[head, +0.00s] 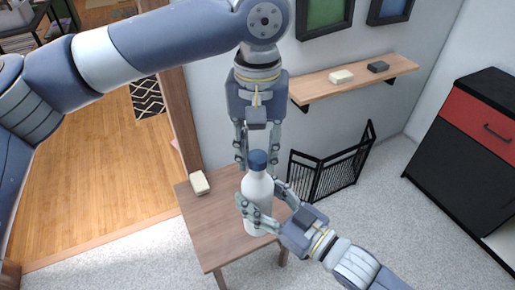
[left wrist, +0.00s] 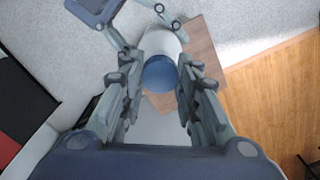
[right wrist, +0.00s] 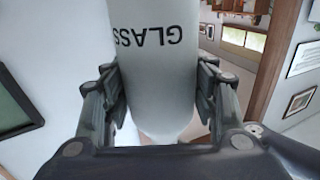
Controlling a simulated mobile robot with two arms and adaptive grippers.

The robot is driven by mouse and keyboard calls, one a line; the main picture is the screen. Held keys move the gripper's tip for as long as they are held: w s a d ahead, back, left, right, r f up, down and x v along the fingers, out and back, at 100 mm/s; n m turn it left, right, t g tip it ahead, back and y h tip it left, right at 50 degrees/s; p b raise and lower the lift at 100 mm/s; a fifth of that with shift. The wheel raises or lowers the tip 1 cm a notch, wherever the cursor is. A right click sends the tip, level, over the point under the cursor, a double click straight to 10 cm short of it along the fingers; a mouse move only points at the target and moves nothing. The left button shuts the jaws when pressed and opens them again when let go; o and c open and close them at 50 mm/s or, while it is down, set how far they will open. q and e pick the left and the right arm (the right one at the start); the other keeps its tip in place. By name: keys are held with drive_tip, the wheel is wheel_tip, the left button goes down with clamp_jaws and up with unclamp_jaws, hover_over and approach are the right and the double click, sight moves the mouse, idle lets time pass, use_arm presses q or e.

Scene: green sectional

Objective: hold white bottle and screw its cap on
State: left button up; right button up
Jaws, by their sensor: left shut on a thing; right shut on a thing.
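The white bottle (head: 257,188) stands upright at the small wooden table (head: 205,231); whether its base touches the top is unclear. Its blue cap (head: 257,158) sits at the top of the neck, and I cannot tell how tightly it is seated. My left gripper (head: 257,150) points down from above and is shut on the cap, which also shows between its fingers in the left wrist view (left wrist: 160,74). My right gripper (head: 260,194) comes from the lower right and is shut around the bottle's body. The right wrist view shows the bottle (right wrist: 165,70) with the lettering "GLASS" upside down.
A cream block (head: 199,183) lies on the table's left corner. A wall shelf (head: 355,80) holds two small blocks. A black folding screen (head: 330,172) stands behind the table. A red and black cabinet (head: 470,145) is at the right. Open floor lies between table and cabinet.

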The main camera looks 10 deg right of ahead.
use_arm(q)
drive_tip(key=shift+f, duration=0.55)
